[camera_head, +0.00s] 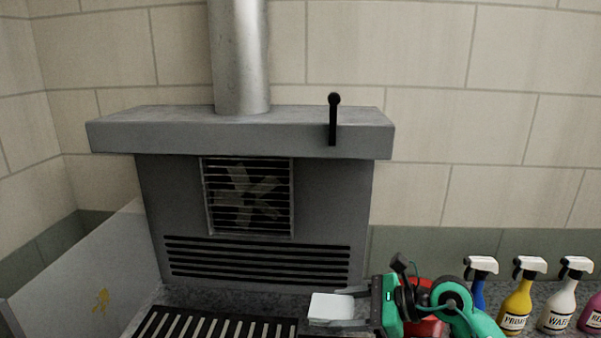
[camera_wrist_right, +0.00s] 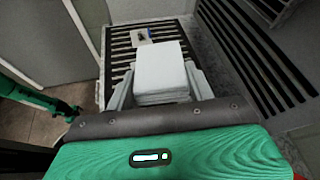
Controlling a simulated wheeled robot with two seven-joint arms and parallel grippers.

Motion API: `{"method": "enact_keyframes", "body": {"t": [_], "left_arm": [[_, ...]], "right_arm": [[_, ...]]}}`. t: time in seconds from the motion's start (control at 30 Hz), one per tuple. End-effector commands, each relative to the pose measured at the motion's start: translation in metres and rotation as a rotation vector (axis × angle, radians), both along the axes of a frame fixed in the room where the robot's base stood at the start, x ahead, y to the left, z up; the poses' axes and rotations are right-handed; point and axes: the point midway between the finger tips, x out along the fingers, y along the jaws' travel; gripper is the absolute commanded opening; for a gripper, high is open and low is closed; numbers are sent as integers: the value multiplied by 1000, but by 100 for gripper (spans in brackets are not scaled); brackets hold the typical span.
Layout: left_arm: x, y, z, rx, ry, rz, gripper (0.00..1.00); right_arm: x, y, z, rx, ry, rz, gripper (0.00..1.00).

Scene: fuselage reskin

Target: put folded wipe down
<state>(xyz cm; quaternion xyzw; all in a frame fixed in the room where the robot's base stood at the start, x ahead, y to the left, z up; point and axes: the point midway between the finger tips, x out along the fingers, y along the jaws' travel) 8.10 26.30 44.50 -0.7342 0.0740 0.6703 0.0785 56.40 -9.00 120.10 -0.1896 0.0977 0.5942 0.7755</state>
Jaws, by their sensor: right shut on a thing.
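The folded wipe (camera_head: 328,307) is a white, layered square pad. My right gripper (camera_head: 338,307) is shut on it, with one finger along each side. In the right wrist view the wipe (camera_wrist_right: 160,70) sits flat between the fingers, above or over the near part of a slatted grate (camera_wrist_right: 117,58). Whether its underside touches the grate is hidden. In the head view the wipe is just right of the grate (camera_head: 216,327). A green arm with a dark end (camera_wrist_right: 68,108), apparently my left, shows at the left of the wrist view; its jaws cannot be made out.
A grey extraction booth (camera_head: 258,220) with a fan grille stands behind the grate. A pale side panel (camera_head: 85,285) is at left. Spray bottles (camera_head: 517,305) stand at the right, beyond my right arm. A small pale piece with dark marks (camera_wrist_right: 143,36) lies on the grate.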

Motion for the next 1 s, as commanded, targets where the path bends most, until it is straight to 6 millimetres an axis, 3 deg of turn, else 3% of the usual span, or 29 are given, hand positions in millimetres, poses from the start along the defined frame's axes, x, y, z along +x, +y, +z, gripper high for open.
{"method": "enact_keyframes", "body": {"t": [0.2,0.5,0.7,1.0], "left_arm": [[0,0,0,0,0,0,100],[1,-1,0,-1,-1,1,100],[1,-1,0,-1,-1,1,100],[1,-1,0,-1,-2,1,100]], "right_arm": [[-17,-48,-40,-4,5,-130,25],[-44,-100,-75,-3,4,-265,25],[-55,-118,-84,-1,0,-309,25],[-58,-123,-86,0,-2,-320,25]]}}
